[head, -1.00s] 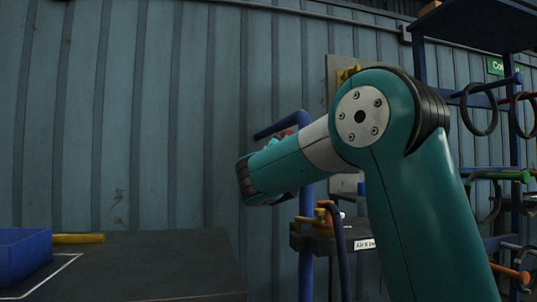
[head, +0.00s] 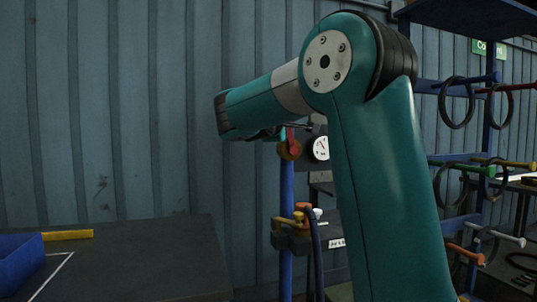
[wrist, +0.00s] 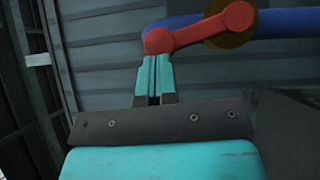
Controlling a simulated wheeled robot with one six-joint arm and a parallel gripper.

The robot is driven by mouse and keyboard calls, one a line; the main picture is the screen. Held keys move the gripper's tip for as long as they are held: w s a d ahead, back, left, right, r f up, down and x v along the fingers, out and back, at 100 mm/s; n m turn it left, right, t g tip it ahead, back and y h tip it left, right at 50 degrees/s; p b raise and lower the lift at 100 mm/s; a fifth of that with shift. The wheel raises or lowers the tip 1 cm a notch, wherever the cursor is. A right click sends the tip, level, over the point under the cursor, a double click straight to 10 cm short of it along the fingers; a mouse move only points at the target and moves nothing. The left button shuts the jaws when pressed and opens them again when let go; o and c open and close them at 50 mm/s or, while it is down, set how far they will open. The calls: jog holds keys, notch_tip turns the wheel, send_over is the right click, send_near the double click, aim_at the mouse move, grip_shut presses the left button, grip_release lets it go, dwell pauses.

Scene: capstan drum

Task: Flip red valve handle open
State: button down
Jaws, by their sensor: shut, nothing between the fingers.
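The red valve handle (wrist: 195,28) is a short red lever with a round knob at its left end. It sits over a brass disc (wrist: 229,39) on a blue pipe (wrist: 290,22). In the head view the handle (head: 293,145) shows small, upright beside the blue post, partly behind my arm. My gripper (wrist: 154,58) has its teal fingers together with nothing between them. Its fingertips are just below the knob end in the wrist view; I cannot tell whether they touch it. In the head view the gripper is mostly hidden by my arm.
A round gauge (head: 321,148) is right of the handle. Below are yellow and orange fittings (head: 299,214) on a dark block. A dark table (head: 150,262) with a blue bin (head: 20,262) is at left. A rack with hanging rings (head: 456,102) stands at right.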

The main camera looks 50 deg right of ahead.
jog(key=shift+s+d+r+m+y+p, duration=0.25)
jog(key=shift+s+d+r+m+p, duration=0.05)
jog(key=shift+d+p, duration=0.25)
jog(key=shift+s+d+r+m+y+p, duration=0.3)
jog(key=shift+d+p, duration=0.15)
jog(key=shift+p, duration=0.1)
jog(key=w+a+v, duration=0.1)
jog(key=w+v, duration=0.1)
jog(key=v, duration=1)
jog(key=shift+w+a+r, duration=0.15)
jog(key=shift+a+r, duration=0.15)
jog(key=shift+r, duration=0.05)
